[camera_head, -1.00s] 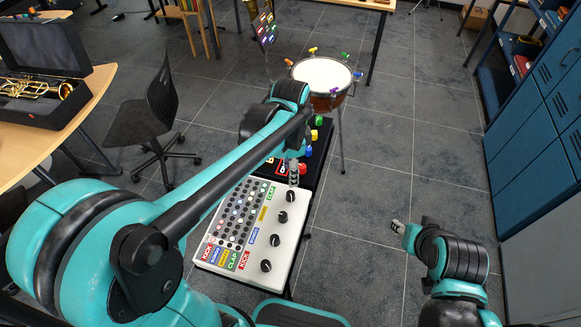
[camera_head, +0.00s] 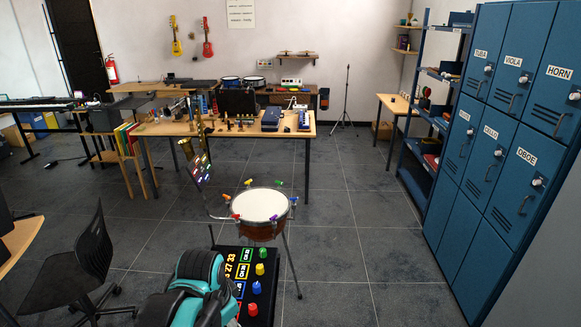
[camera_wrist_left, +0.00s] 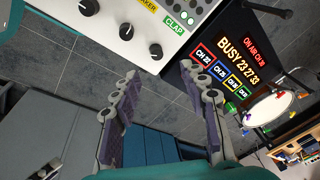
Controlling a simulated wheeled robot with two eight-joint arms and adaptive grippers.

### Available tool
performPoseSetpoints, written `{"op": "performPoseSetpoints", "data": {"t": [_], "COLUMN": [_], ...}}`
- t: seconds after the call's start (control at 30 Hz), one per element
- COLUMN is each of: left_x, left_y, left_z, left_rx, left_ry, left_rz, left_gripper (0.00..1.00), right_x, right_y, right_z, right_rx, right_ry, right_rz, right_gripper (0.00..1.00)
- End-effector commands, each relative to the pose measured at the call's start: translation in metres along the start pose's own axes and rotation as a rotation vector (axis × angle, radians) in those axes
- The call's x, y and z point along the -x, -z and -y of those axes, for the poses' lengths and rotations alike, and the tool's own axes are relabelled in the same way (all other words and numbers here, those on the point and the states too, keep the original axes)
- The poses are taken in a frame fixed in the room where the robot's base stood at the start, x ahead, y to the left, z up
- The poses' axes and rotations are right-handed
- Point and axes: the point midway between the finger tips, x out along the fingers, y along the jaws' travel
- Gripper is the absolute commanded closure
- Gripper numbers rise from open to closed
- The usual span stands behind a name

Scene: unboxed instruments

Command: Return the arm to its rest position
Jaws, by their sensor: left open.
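My left gripper (camera_wrist_left: 162,76) is open and empty in the left wrist view, its two fingers apart with grey floor tiles showing between and beyond them. In the head view only a teal and black part of my left arm shows at the bottom, left of centre; the left gripper itself is not seen there. My right arm and right gripper are in neither current view.
A white control panel (camera_wrist_left: 145,24) with black knobs and a black display box (camera_wrist_left: 232,75) lie close beyond the fingers. The box (camera_head: 234,257) and a drum (camera_head: 260,206) stand ahead. Blue lockers (camera_head: 497,150) line the right; floor between is clear.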

Motion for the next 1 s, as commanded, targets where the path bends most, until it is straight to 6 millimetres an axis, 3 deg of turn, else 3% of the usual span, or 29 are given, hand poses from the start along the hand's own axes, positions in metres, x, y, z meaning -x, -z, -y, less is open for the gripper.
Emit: {"op": "performPoseSetpoints", "data": {"t": [0.03,0.2,0.4,1.0], "left_x": [0.004,0.009,0.007,0.005], "left_y": [-0.014,-0.044,-0.064,-0.068], "left_z": [-0.005,-0.014,-0.021,-0.022], "left_rx": [0.088,0.397,0.634,0.699], "left_ry": [0.031,0.117,0.156,0.162], "left_rz": [-0.041,-0.202,-0.346,-0.387], "left_gripper": [0.56,0.56,0.56,0.56], "right_x": [0.000,0.000,0.000,0.000], "right_y": [0.000,0.000,0.000,0.000], "right_z": [0.000,0.000,0.000,0.000], "right_rx": [0.000,0.000,0.000,0.000], "right_ry": [0.000,0.000,0.000,0.000], "right_rz": [0.000,0.000,0.000,0.000], "right_gripper": [0.60,0.60,0.60,0.60]}}
